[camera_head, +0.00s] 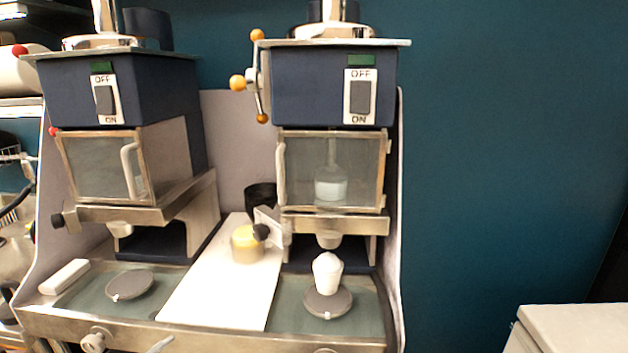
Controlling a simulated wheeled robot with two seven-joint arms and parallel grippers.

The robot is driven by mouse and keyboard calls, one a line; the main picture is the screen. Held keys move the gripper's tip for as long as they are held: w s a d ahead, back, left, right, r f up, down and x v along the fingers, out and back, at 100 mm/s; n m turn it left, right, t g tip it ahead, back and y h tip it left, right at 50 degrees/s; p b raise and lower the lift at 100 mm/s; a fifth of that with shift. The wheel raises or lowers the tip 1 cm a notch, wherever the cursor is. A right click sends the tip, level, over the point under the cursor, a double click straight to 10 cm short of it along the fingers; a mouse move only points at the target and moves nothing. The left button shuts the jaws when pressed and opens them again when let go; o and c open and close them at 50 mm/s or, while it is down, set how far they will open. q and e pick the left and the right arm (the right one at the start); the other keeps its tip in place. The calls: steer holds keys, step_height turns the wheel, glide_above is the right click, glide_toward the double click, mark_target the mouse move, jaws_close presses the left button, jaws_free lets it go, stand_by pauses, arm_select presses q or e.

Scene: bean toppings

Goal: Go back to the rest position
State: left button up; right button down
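Neither of my grippers shows in the head view, and no part of my arms can be made out. A small white cup (327,279) with a rounded white top stands upright on the right grey disc (342,303), below the spout of the right machine (330,240). The left grey disc (130,285) is bare, below the spout of the left machine (120,228). Both machines have glass-fronted doors that look shut. A bottle-shaped vessel (331,188) with pale contents shows behind the right door (300,170).
A white board (215,295) lies between the machines. A yellow round object (246,244) sits on it, with a black cup (261,194) behind. A white block (64,277) lies at the left. A pale box-like surface (575,330) is at lower right. The teal wall area at right is clear.

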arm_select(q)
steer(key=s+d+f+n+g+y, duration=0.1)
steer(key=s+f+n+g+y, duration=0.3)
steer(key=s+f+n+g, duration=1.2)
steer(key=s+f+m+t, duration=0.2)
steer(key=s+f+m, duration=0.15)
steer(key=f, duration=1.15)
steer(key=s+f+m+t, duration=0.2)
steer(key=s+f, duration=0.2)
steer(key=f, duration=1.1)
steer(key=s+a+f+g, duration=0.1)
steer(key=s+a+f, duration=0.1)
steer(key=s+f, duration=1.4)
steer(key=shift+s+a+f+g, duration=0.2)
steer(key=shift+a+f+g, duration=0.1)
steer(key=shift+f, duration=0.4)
